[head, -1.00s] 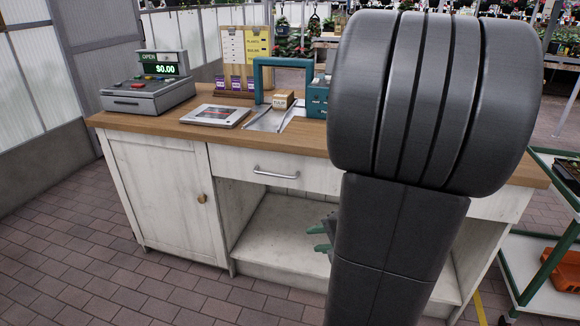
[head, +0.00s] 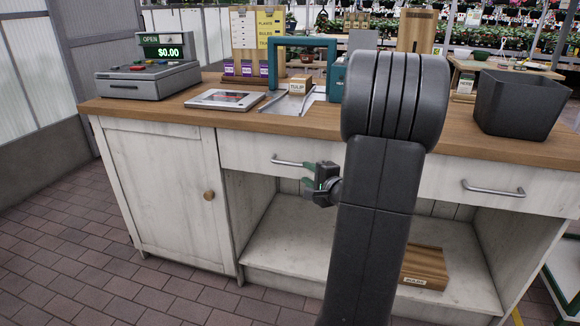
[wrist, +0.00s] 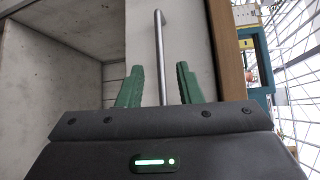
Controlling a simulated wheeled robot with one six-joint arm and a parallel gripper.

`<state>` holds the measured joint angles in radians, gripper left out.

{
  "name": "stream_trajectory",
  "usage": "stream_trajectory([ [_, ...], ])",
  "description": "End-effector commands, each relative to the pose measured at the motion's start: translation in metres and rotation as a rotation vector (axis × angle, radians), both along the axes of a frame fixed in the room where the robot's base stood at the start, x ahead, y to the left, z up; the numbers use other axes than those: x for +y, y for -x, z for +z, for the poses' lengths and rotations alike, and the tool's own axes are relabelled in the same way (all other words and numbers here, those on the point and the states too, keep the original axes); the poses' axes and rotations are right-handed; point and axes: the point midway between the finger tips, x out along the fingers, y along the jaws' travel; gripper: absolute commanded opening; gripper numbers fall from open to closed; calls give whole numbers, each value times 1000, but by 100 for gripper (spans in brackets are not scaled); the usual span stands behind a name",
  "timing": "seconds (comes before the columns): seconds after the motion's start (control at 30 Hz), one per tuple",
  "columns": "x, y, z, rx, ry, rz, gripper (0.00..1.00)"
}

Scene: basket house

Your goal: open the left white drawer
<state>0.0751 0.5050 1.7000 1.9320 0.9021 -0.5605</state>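The left white drawer (head: 250,153) is shut under the wooden counter top, left of my arm in the head view. Its metal bar handle (head: 288,162) sits on its front, and the handle also shows in the wrist view (wrist: 160,55). My gripper (head: 308,173) is at the handle's right end in the head view. In the wrist view its two green fingers (wrist: 158,85) are apart, one on each side of the handle bar. Whether they touch the handle I cannot tell. My arm hides the drawer's right part.
A second drawer with a handle (head: 492,188) is at the right. A cabinet door (head: 160,190) is at the left. The open shelf (head: 285,245) below holds a wooden box (head: 424,268). A register (head: 150,75) and a dark bin (head: 520,103) stand on the counter.

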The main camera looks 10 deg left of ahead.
Motion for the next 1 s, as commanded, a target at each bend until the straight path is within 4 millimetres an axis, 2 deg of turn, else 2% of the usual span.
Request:
stream_trajectory([
  [0.2, 35, -34, -9, 1, 1, 4, 32],
  [0.4, 57, -59, -12, -1, 0, 3, 32],
  [0.6, 68, -70, -14, 0, 1, 2, 32],
  [0.9, 69, -71, -15, 1, 0, 1, 32],
  [1.0, 69, -71, -15, 1, 0, 1, 15],
])
